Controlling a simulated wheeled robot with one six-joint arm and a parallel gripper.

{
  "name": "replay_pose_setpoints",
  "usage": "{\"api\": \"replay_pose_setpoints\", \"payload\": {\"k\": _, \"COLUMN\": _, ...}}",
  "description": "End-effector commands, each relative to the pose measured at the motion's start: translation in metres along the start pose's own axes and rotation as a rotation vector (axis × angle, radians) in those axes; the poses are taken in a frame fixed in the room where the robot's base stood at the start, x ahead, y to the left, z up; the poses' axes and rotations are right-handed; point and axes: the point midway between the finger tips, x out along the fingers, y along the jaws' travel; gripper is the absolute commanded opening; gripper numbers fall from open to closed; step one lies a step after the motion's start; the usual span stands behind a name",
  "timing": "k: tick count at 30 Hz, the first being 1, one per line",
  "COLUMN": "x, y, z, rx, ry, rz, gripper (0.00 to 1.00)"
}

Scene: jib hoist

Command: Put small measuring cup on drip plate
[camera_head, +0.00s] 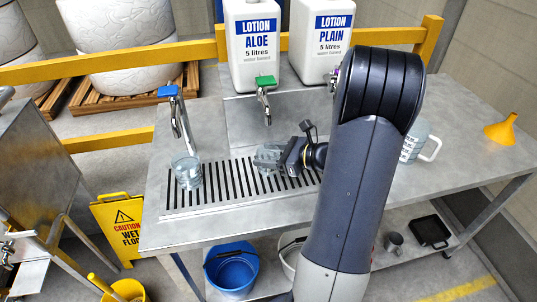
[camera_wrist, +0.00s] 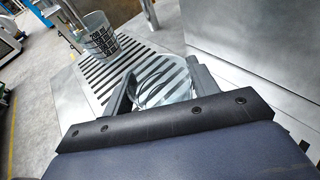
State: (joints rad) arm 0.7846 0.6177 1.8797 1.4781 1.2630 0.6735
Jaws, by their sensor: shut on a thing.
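My gripper (camera_head: 284,157) is shut on a clear, see-through cup (camera_head: 268,156) over the slotted drip plate (camera_head: 232,208). In the wrist view the same cup (camera_wrist: 162,82) sits between the two fingers, with the plate's slats showing through it. I cannot tell whether its base touches the plate. A second clear cup (camera_head: 187,172) stands upright on the left part of the drip plate, under the blue-topped tap; it also shows in the wrist view (camera_wrist: 101,40) with dark markings. The held cup looks the smaller one, though its markings are not readable here.
A blue-topped tap (camera_head: 172,92) and a green-topped tap (camera_head: 265,84) stand behind the plate. White lotion containers (camera_head: 252,50) are at the back. A clear jug (camera_head: 413,143) and a yellow funnel (camera_head: 502,130) stand on the right of the bench. A blue bucket (camera_head: 231,268) is below.

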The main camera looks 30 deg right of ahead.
Motion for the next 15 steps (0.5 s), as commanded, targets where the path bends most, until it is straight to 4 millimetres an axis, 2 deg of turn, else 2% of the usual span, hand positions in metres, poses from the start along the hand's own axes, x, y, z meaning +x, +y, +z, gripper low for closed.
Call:
{"api": "replay_pose_setpoints", "payload": {"k": 8, "x": 0.0013, "y": -0.0001, "z": -0.0042, "rx": 0.0, "ry": 0.0, "rz": 0.0, "gripper": 0.34}}
{"api": "replay_pose_setpoints", "payload": {"k": 9, "x": 0.0008, "y": -0.0001, "z": -0.0026, "rx": 0.0, "ry": 0.0, "rz": 0.0, "gripper": 0.6}}
{"api": "replay_pose_setpoints", "payload": {"k": 15, "x": 0.0007, "y": -0.0001, "z": -0.0024, "rx": 0.0, "ry": 0.0, "rz": 0.0, "gripper": 0.76}}
